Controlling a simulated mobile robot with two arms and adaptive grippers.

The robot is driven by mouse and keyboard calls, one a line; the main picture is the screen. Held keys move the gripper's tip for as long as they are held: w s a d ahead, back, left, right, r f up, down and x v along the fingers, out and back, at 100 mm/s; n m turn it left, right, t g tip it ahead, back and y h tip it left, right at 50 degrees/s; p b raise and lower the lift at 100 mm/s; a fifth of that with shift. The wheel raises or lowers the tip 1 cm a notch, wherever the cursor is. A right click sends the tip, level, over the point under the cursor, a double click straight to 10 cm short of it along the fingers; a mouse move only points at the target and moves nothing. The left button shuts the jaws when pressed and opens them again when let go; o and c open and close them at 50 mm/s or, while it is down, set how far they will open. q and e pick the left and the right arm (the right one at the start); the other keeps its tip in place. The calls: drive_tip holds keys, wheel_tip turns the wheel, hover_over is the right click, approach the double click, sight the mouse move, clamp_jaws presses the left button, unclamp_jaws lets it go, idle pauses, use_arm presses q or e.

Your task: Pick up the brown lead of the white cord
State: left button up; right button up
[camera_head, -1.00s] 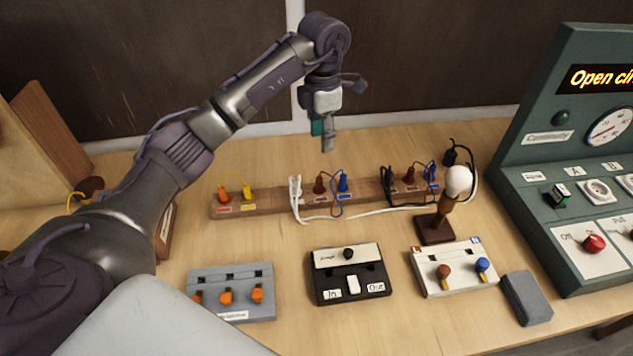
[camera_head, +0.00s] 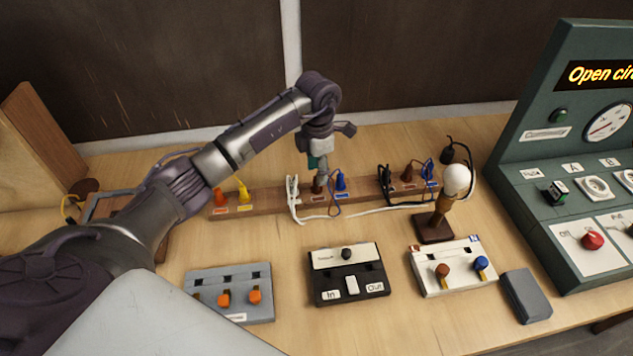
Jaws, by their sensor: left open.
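The white cord (camera_head: 318,217) runs along the front of the wooden rack (camera_head: 270,201), with its white end (camera_head: 293,190) standing at the rack. Its brown lead (camera_head: 317,187) stands in the rack just right of that end, with the blue lead (camera_head: 340,182) beside it. My left gripper (camera_head: 319,175) is open, pointing down right at the brown lead and partly hiding it. I cannot tell whether the fingers touch it. My right gripper is not in view.
Orange and yellow leads (camera_head: 244,193) stand left on the rack; a second brown lead (camera_head: 407,173) stands right. A bulb lamp (camera_head: 455,182), a switch box (camera_head: 348,273), a grey terminal block (camera_head: 230,290) and a white terminal block (camera_head: 453,266) are in front. A green test panel (camera_head: 560,150) stands right.

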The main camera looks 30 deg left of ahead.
sight(317, 189)
use_arm(q)
drive_tip(key=f, duration=0.1)
drive_tip(key=f+p, duration=0.1)
drive_tip(key=f, duration=0.1)
drive_tip(key=shift+s+f, duration=0.25)
drive_tip(key=shift+s, duration=0.1)
drive_tip(key=shift+w+f, duration=0.1)
drive_tip(key=shift+f, duration=0.25)
clamp_jaws()
